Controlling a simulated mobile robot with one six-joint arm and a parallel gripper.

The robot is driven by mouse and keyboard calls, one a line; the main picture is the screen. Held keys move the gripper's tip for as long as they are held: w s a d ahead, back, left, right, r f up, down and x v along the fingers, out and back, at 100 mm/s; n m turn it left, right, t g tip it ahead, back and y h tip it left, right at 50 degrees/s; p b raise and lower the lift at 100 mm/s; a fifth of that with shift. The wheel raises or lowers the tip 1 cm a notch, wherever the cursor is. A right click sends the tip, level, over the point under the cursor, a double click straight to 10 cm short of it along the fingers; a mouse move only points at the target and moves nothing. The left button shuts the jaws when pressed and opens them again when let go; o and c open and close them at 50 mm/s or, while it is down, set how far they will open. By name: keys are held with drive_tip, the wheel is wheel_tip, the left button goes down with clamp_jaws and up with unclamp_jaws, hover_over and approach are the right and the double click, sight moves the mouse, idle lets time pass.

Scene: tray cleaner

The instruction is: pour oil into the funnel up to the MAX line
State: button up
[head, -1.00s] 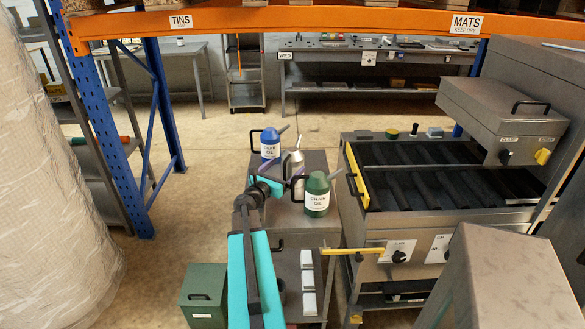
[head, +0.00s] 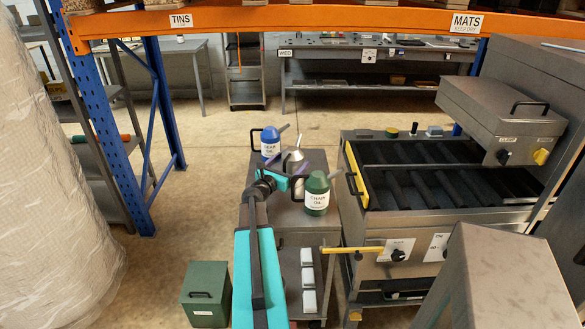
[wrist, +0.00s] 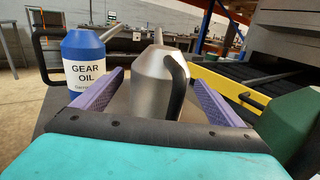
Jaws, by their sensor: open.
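A silver oil can (head: 292,157) with a black handle and a spout stands on the trolley top (head: 260,203). It fills the middle of the wrist view (wrist: 148,85). My gripper (wrist: 157,78) is open, with one purple finger on each side of this can and visible gaps; in the head view my gripper (head: 297,181) partly covers the can. A blue can (head: 270,145) stands behind; its label reads GEAR OIL in the wrist view (wrist: 86,60). A green can labelled CHAIN OIL (head: 316,194) stands to the right. I cannot make out a funnel or MAX line.
A grey machine (head: 440,205) with a slatted top and yellow bar stands close to the trolley's right. A blue upright (head: 104,135) and an orange beam (head: 330,20) frame the view. A green box (head: 206,292) sits on the floor; open floor lies behind the trolley.

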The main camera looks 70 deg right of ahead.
sight(289, 153)
drive_tip(key=shift+r, duration=0.1)
drive_tip(key=c, duration=2.1)
drive_tip(key=shift+r, duration=0.15)
drive_tip(key=shift+r+b, duration=0.45)
drive_tip(key=shift+r, duration=2.7)
drive_tip(key=shift+a+r, duration=0.2)
drive_tip(key=shift+a, duration=0.1)
drive_tip(key=w+a+p, duration=0.1)
drive_tip(key=a+p, duration=0.2)
drive_tip(key=a, duration=0.2)
drive_tip(key=w+a+p, duration=0.1)
drive_tip(key=a+p, duration=0.2)
drive_tip(key=a, duration=0.3)
drive_tip(key=w+a+p, duration=0.1)
drive_tip(key=a+p, duration=0.2)
drive_tip(key=a, duration=0.2)
drive_tip(key=shift+w+a+r, duration=0.1)
drive_tip(key=shift+a, duration=0.3)
drive_tip(key=shift+a, duration=0.15)
drive_tip(key=shift+w, duration=0.15)
